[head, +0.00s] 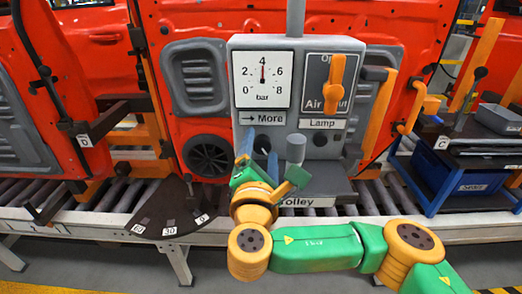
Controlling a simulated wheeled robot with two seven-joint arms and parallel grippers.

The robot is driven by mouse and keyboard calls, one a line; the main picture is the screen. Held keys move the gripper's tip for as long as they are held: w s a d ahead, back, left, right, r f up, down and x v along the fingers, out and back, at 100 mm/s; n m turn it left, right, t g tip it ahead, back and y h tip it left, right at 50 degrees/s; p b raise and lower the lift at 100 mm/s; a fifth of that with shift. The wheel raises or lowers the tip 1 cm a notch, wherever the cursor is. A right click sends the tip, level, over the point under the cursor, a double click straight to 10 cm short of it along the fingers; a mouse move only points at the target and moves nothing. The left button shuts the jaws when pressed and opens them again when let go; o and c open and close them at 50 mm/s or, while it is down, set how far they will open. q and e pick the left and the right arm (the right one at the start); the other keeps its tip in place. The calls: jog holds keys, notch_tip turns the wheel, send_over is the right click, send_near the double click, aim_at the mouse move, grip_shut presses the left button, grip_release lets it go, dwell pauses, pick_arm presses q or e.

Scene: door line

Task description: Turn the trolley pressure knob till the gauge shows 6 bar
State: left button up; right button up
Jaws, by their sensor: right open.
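The pressure gauge (263,90) is on the upper left of the grey trolley panel (300,45). Its needle points almost straight up, at about 4 on a scale from 0 to 8 bar. Below it is a label (262,118) with an arrow to the right and the word More. A dark round part (263,143), perhaps the pressure knob, shows under that label, partly covered by my gripper. My right gripper (258,158) is open in front of the lower left of the panel, its fingers pointing up and inward. I cannot tell whether it touches the knob. My left gripper is out of view.
An orange lever (334,84) stands upright on the air valve plate. A Lamp label (322,124) is below it. A grey cylinder (296,148) stands beside my right gripper. Red doors hang behind, and a blue crate (460,172) is at right.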

grip_shut()
jog(key=shift+f+m+b, duration=0.2)
jog(key=shift+m+b, duration=0.1)
jog(key=shift+b, duration=0.2)
jog(key=shift+f+m+b, duration=0.15)
jog(key=shift+m+b, duration=0.85)
jog(key=shift+b, duration=0.15)
jog(key=m+b, duration=0.2)
jog(key=m, duration=0.1)
jog(key=shift+m+b, duration=0.3)
jog(key=shift+b, duration=0.1)
jog(key=m+b, duration=0.1)
jog(key=m, duration=0.1)
jog(key=m+b, duration=0.1)
jog(key=m, duration=0.1)
jog(key=shift+r+g+y, duration=0.2)
jog(key=shift+g+y, duration=0.1)
jog(key=shift+r+m+b, duration=0.2)
jog(key=shift+m+b, duration=0.65)
jog(key=shift+m, duration=1.15)
